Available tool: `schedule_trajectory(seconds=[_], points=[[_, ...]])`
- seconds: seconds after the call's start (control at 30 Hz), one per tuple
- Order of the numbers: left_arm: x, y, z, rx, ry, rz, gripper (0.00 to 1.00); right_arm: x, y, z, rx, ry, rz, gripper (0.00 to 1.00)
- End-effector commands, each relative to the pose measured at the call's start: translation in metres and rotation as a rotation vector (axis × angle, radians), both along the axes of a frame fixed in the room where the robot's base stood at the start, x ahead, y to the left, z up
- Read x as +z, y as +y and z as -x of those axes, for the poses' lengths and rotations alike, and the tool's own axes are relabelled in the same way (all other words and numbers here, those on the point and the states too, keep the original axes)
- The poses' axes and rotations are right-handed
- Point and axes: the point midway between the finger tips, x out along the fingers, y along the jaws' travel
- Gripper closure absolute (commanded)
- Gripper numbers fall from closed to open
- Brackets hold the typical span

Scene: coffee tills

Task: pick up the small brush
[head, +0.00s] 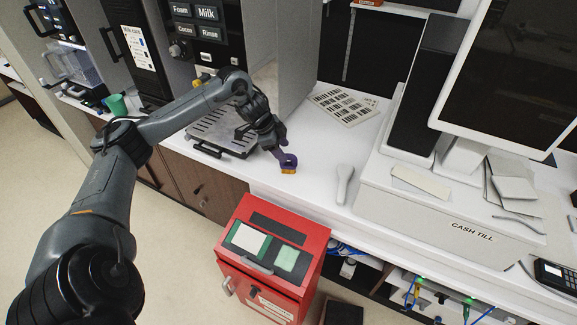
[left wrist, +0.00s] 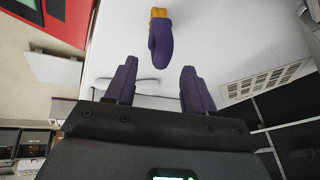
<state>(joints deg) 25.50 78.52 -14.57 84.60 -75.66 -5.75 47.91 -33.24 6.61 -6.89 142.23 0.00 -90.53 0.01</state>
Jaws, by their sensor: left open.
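The small brush (head: 289,170) lies on the white counter, with a purple handle and an orange bristle end. It also shows in the left wrist view (left wrist: 161,44), with the bristle end pointing away and the handle end toward my gripper. My left gripper (head: 277,152) is close to the handle end of the brush. Its two purple fingers (left wrist: 159,70) are spread with nothing between them, and the handle end lies just beyond, roughly centred on the gap. My right gripper is not in view.
A coffee machine with a drip tray (head: 222,135) stands left of the brush. A printed sheet (head: 345,106) lies behind it. A white handled object (head: 344,185) and the cash till (head: 440,215) are to the right. A red bin (head: 271,250) stands below the counter's front edge.

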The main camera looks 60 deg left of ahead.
Motion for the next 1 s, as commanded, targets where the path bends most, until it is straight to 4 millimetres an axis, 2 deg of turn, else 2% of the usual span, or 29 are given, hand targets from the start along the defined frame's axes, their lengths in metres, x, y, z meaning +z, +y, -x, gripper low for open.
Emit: schedule_trajectory(seconds=[0.27, 0.6, 0.9, 0.93, 1.0], points=[[-0.014, -0.002, -0.009, 0.000, 0.000, 0.003, 0.46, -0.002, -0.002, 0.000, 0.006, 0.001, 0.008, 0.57], [-0.048, -0.005, -0.029, -0.001, -0.001, 0.002, 0.46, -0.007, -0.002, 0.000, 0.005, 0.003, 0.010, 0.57], [-0.051, -0.005, -0.030, -0.001, 0.000, 0.000, 0.46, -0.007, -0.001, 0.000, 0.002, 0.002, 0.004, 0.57], [-0.051, -0.005, -0.030, -0.001, 0.000, 0.000, 0.48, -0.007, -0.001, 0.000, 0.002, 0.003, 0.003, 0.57], [-0.051, -0.005, -0.030, -0.001, 0.000, 0.000, 0.59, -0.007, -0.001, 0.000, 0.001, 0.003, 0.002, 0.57]])
